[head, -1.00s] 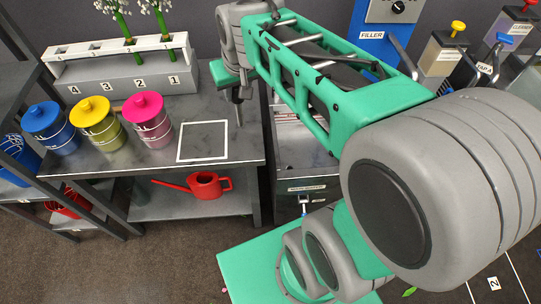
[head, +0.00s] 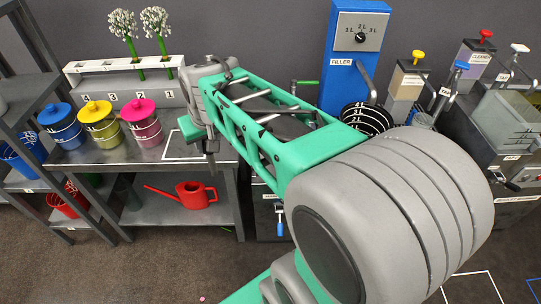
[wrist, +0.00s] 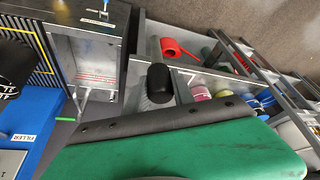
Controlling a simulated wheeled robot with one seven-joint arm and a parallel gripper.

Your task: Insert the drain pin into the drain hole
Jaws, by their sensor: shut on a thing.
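My gripper (head: 211,150) is at the far end of my green arm, in front of the right end of the steel table. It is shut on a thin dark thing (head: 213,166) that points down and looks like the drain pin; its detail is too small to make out. In the wrist view a black rounded end (wrist: 159,84) stands out past my green hand, which covers the lower part. I cannot make out the drain hole in either view.
The steel table (head: 105,157) bears blue, yellow and pink cans (head: 143,124) and a white-outlined square (head: 187,157). A red watering can (head: 187,196) is on its lower shelf. The blue filler (head: 343,92) and a black ringed basin (head: 366,119) are to the right.

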